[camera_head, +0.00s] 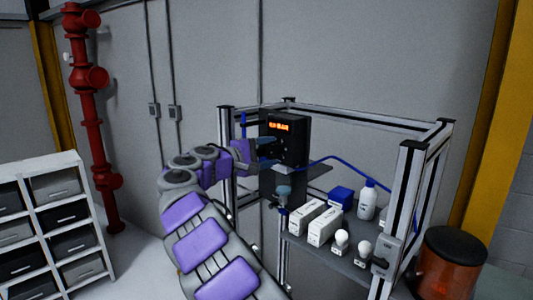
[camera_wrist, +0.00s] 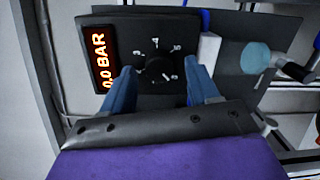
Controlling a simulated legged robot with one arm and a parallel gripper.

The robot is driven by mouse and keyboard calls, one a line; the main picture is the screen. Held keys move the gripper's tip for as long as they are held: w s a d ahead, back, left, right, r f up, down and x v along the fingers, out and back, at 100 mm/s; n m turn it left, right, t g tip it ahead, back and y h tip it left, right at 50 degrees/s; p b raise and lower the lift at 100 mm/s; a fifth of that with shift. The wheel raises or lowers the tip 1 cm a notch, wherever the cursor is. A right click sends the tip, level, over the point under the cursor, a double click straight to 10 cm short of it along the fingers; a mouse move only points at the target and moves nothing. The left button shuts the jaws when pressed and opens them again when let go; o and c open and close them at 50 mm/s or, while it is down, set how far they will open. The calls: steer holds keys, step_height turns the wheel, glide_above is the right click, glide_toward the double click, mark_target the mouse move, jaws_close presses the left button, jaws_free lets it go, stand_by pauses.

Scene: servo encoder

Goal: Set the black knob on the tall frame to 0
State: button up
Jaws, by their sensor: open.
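The black knob (camera_wrist: 158,68) sits in the middle of a dial with white marks on the black panel (camera_wrist: 190,25) in the wrist view. An orange display (camera_wrist: 103,58) beside it reads "0.0 BAR", turned sideways. My gripper (camera_wrist: 159,80) is open, with one blue finger on each side of the knob; I cannot tell whether they touch it. In the head view the black control box (camera_head: 288,128) with the lit display stands on the tall frame (camera_head: 405,190). There my gripper (camera_head: 268,153) is at the box's front, and the knob is hidden.
A blue hose (camera_head: 335,160) runs right from the box. A drawer rack (camera_head: 75,212) and red pipe (camera_head: 95,140) stand at left.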

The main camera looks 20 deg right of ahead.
steer(key=b+v, duration=0.2)
steer(key=v, duration=1.5)
steer(key=shift+a+f, duration=0.15)
steer(key=shift+a, duration=0.15)
steer(key=shift+s+d, duration=0.1)
